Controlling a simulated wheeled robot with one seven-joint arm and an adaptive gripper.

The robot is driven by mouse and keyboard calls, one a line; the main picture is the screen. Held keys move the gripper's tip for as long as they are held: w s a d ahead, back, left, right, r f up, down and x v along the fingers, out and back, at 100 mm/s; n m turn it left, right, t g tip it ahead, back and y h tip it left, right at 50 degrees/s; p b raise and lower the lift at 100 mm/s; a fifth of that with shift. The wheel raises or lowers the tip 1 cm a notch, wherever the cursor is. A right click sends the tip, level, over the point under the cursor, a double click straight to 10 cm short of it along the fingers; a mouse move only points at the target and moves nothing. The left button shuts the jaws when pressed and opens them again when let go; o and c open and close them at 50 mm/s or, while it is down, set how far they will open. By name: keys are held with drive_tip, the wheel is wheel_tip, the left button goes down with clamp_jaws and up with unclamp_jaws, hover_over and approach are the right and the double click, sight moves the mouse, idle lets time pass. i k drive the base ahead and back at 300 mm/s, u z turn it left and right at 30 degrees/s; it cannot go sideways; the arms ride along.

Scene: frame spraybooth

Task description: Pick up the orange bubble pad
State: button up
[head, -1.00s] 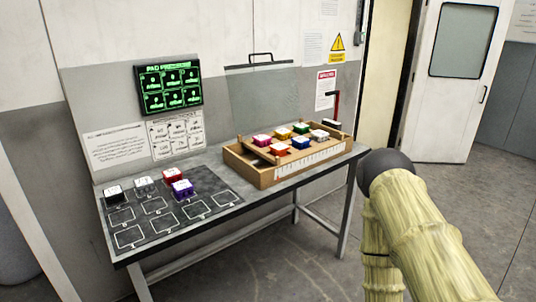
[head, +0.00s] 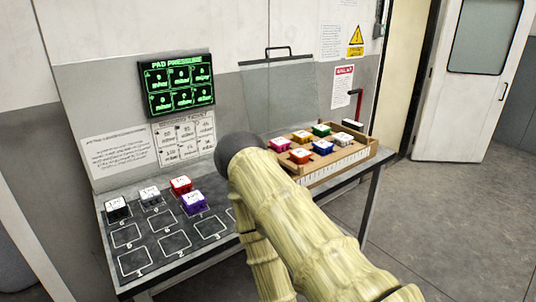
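The orange bubble pad (head: 300,156) is a small block with a pale top. It sits at the front left of the pads in the wooden tray (head: 357,156), on the right part of the table. A pink pad (head: 280,143) is behind it to the left, and a blue pad (head: 322,147) is to its right. My arm crosses the picture in front of the table and hides part of the tray's left side. My gripper is not in view.
The table (head: 371,190) has a dark marked mat (head: 150,240) on its left, with black, grey, red and purple pads at its back. A green display panel (head: 177,84) hangs on the wall. A clear panel (head: 280,97) stands behind the tray.

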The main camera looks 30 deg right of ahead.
sight(299, 156)
drive_tip(key=z, duration=0.2)
drive_tip(key=i, duration=0.9)
drive_tip(key=z, duration=0.85)
